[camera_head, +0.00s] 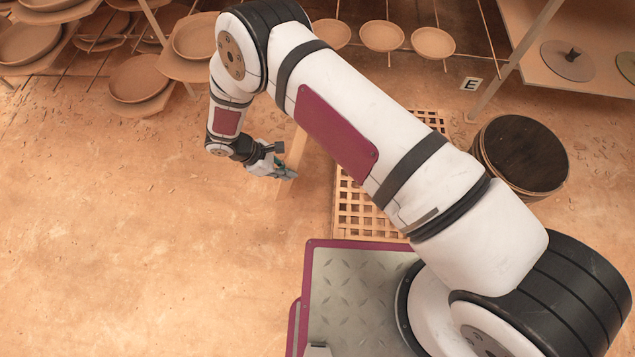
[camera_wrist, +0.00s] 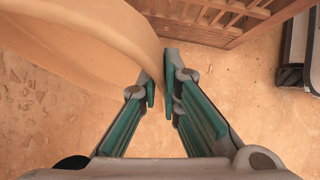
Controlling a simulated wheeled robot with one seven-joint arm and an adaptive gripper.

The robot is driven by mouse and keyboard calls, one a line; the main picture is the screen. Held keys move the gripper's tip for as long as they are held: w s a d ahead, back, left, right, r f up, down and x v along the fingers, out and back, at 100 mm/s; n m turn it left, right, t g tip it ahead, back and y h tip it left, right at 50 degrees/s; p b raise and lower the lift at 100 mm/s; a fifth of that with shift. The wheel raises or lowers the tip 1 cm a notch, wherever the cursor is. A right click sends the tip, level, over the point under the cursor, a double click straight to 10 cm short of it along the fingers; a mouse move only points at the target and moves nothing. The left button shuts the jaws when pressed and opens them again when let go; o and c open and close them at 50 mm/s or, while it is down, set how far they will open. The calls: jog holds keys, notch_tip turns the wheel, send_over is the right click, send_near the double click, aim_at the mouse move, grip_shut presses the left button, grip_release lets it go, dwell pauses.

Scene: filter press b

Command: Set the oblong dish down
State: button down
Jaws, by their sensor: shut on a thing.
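The oblong dish (camera_wrist: 95,40) is a smooth tan piece with a curved wall, filling the upper left of the wrist view. In the head view only a narrow tan strip of it (camera_head: 297,148) shows beside my gripper (camera_head: 284,172), with the rest behind my arm. In the wrist view my gripper (camera_wrist: 160,98) is shut on the dish's edge, one teal-padded finger on each side. The dish is tilted on edge, and its far end is out of the wrist view. I cannot tell how high it is above the sandy floor.
A wooden lattice (camera_head: 360,208) stands right of the gripper and shows at the top of the wrist view (camera_wrist: 205,14). A dark-topped round tub (camera_head: 522,154) is farther right. Racks with several round dishes (camera_head: 138,79) line the back. The floor (camera_head: 130,230) at left is clear.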

jog(key=d+b, duration=0.1)
jog(key=d, duration=0.8)
notch_tip(320, 180, down, 7)
jog(key=b, duration=0.3)
jog(key=shift+s+r+b, duration=0.15)
jog(key=shift+r+b, duration=0.05)
jog(key=shift+b, duration=0.2)
jog(key=shift+d, duration=0.1)
jog(key=c, duration=1.8)
grip_release()
jog(key=p+v, duration=0.1)
jog(key=v, duration=0.3)
jog(key=p+v, duration=0.2)
jog(key=v, duration=0.3)
jog(key=p+v, duration=0.2)
jog(key=v, duration=0.2)
jog(key=shift+s+d+r, duration=0.15)
jog(key=shift+d+r, duration=0.05)
jog(key=shift+r, duration=0.25)
